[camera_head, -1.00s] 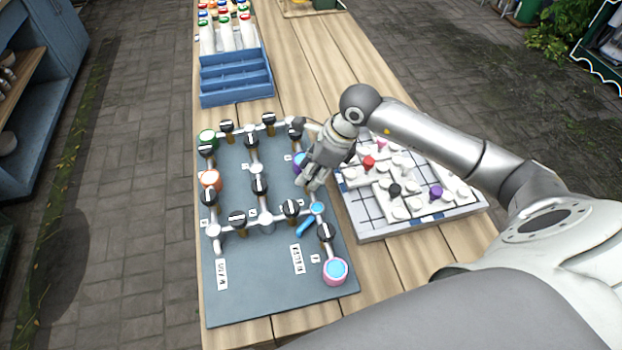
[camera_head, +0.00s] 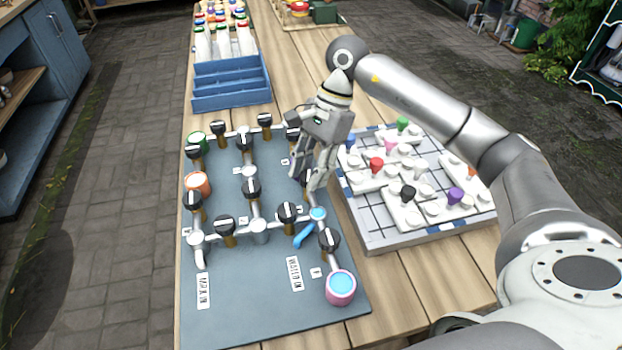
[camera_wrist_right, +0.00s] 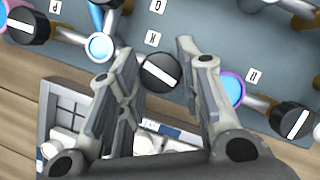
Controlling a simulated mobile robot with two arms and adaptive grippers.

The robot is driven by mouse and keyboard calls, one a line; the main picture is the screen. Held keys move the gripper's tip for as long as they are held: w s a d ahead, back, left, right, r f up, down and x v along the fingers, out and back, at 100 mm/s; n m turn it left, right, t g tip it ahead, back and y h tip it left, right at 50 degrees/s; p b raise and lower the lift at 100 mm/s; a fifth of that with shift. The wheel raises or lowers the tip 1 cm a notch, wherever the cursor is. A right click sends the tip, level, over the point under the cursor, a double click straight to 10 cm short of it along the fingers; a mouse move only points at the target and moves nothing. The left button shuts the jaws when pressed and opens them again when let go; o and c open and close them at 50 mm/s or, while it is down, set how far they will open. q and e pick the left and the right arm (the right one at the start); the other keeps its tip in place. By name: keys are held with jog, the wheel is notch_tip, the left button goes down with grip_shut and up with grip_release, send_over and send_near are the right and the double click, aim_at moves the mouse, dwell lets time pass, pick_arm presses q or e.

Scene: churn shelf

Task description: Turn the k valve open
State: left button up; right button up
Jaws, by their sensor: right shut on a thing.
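The k valve is a black round knob with a white stripe (camera_wrist_right: 161,72), beside a white K label (camera_wrist_right: 152,38) in the right wrist view. Its stripe runs diagonally there, from upper left to lower right. My right gripper (camera_wrist_right: 158,58) has one finger on each side of this knob and is shut on it. In the head view the right gripper (camera_head: 309,180) points down at the right edge of the grey pipe board (camera_head: 250,305), and its fingers mostly hide the knob. My left gripper is not in view.
Other black knobs stand close by, one (camera_head: 287,212) to the lower left and one (camera_head: 328,238) below, near a blue-topped joint (camera_head: 317,214). A white puzzle board (camera_head: 376,238) lies right of the gripper. A blue rack (camera_head: 232,97) stands behind the pipe board.

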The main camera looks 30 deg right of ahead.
jog(key=shift+f+n+g+h+b, duration=0.1)
jog(key=shift+n+g+h+b, duration=0.3)
jog(key=shift+n+b, duration=0.85)
jog(key=shift+n, duration=0.25)
jog(key=o, duration=1)
jog(key=shift+w+r, duration=0.1)
jog(key=shift+r, duration=0.1)
jog(key=v, duration=1.1)
jog(key=shift+w+d+r, duration=0.2)
jog(key=shift+r, duration=0.05)
